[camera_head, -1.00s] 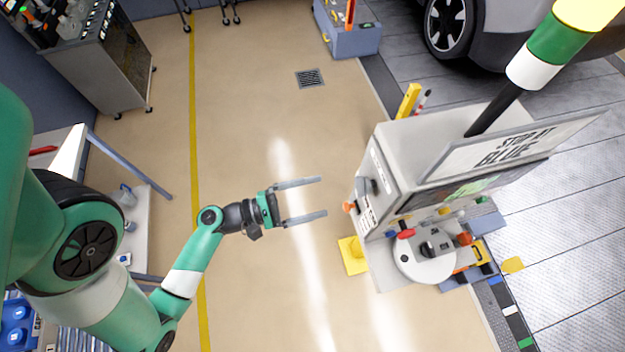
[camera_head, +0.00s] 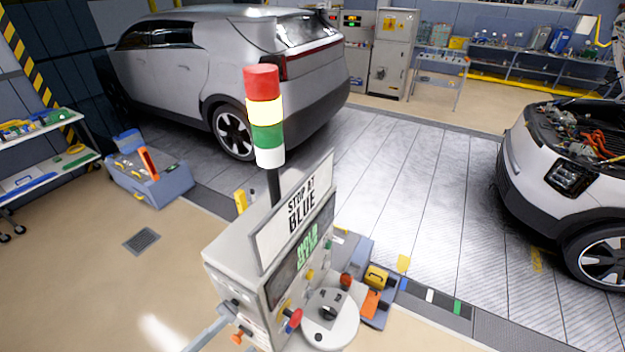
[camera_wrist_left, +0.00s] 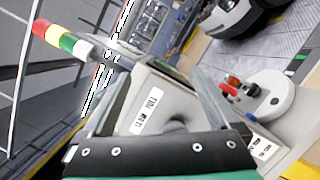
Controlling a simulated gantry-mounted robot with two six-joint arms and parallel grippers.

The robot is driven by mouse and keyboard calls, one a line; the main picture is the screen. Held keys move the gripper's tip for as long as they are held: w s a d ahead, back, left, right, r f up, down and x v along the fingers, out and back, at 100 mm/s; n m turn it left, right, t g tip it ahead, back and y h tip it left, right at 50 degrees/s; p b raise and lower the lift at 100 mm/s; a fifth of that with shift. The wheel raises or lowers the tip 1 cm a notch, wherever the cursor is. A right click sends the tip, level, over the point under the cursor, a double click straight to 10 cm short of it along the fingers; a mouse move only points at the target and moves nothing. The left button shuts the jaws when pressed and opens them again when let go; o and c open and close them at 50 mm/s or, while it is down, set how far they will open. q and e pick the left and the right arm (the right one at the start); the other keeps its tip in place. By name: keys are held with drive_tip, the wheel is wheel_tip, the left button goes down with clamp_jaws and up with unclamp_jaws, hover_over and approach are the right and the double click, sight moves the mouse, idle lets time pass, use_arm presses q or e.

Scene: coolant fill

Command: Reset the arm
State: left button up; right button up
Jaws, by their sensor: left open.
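My left gripper shows only in part at the bottom edge of the head view, as a grey finger (camera_head: 212,326) close to the left side of the grey coolant station (camera_head: 232,250). In the left wrist view my left gripper (camera_wrist_left: 158,82) is open, with its two fingers spread and nothing held. The station's pale housing (camera_wrist_left: 165,98) with a white label lies beyond and between the fingers. I cannot tell whether a finger touches it. The station carries a "STOP AT BLUE" sign (camera_head: 296,215) and a red, yellow, green and white light tower (camera_head: 265,115). My right gripper is in neither view.
A round white plate (camera_head: 331,322) with a dark knob is at the station's front. A blue-grey toolbox (camera_head: 165,190) stands left. A silver car (camera_head: 190,75) is behind, another white car (camera_head: 540,190) at right.

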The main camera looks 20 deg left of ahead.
use_arm(q)
drive_tip(key=w+d+r+m+h+p, duration=0.15)
drive_tip(key=w+d+r+m, duration=0.35)
drive_tip(key=r, duration=0.7)
drive_tip(key=w+d+r+m+h+p, duration=0.1)
drive_tip(key=w+d+r+m+h, duration=0.2)
drive_tip(key=r+m, duration=0.7)
drive_tip(key=w+d+r+m+h+p, duration=0.15)
drive_tip(key=d+r+m, duration=0.3)
drive_tip(key=r, duration=0.95)
wheel_tip(320, 180, up, 12)
drive_tip(key=s+m+t, duration=0.3)
drive_tip(key=t, duration=0.2)
drive_tip(key=s+a+r+t+y, duration=0.2)
drive_tip(key=a+r+t+y, duration=0.2)
drive_tip(key=a+y, duration=0.5)
wheel_tip(320, 180, down, 30)
drive_tip(key=d+y+b, duration=0.1)
drive_tip(key=b, duration=2.9)
drive_tip(key=shift+w+d+f+n+y, duration=0.15)
drive_tip(key=shift+d+n+y, duration=0.15)
drive_tip(key=shift+n, duration=0.15)
